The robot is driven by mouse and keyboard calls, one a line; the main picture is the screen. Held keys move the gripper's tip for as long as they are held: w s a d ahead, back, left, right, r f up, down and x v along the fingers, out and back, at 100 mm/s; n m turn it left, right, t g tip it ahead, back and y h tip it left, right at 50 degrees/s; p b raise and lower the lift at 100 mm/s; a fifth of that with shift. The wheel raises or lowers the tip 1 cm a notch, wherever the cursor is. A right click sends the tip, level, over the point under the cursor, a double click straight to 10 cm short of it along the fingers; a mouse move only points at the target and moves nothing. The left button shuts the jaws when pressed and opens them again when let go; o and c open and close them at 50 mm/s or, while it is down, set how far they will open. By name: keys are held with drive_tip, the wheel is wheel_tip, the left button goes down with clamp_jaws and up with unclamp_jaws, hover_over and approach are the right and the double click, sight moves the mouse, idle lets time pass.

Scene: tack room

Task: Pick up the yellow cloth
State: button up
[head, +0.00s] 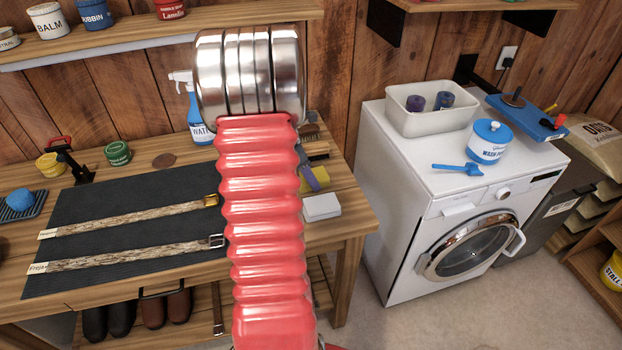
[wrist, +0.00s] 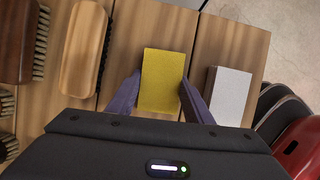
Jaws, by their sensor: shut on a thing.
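The yellow cloth (wrist: 163,80) is a flat-looking yellow rectangle between the two purple fingers of my gripper (wrist: 160,95) in the wrist view. The fingers are shut on it, one on each side. In the head view the yellow cloth (head: 318,181) shows partly behind my red arm, at the right part of the wooden bench. One purple finger of my gripper (head: 310,178) shows there beside it. I cannot tell whether the cloth is lifted off the bench.
A white block (wrist: 229,95) lies right of the cloth, also in the head view (head: 321,207). Brushes (wrist: 84,48) lie to the left. A black mat (head: 125,225) with two straps covers the bench's middle. A spray bottle (head: 197,115) stands behind. A washing machine (head: 455,190) stands right.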

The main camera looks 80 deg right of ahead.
wheel_tip(320, 180, up, 10)
drive_tip(key=shift+r, duration=0.25)
idle(0.3)
